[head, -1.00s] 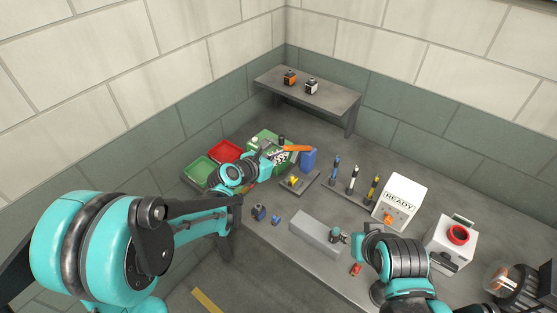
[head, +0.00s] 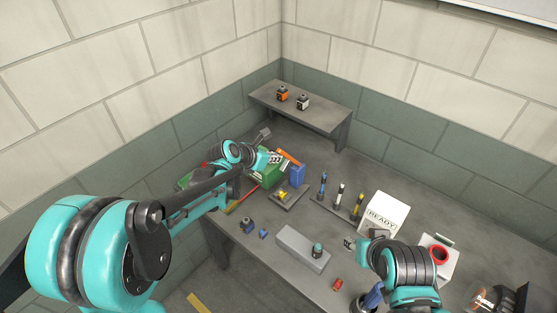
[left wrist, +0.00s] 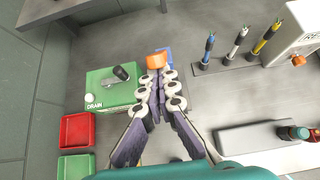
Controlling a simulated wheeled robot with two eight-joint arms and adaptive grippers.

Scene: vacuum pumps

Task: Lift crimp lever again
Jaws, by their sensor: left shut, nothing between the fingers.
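The orange lever (head: 289,157) stands next to the blue block (head: 298,174) at the back of the bench and slants in the head view. In the left wrist view its orange end (left wrist: 157,60) is just beyond my fingertips, with part of the blue block behind it. My left gripper (head: 278,157) is shut and empty, its tips close to the lever; I cannot tell whether they touch. It also shows in the left wrist view (left wrist: 156,76). My right gripper (head: 350,243) is near the white READY box (head: 384,212); its finger state is unclear.
A green DRAIN box (left wrist: 110,90) and red bin (left wrist: 76,129) lie left of my left gripper. A long grey block (head: 292,241) carries a teal-and-dark part (head: 317,249). A shelf (head: 325,117) is behind.

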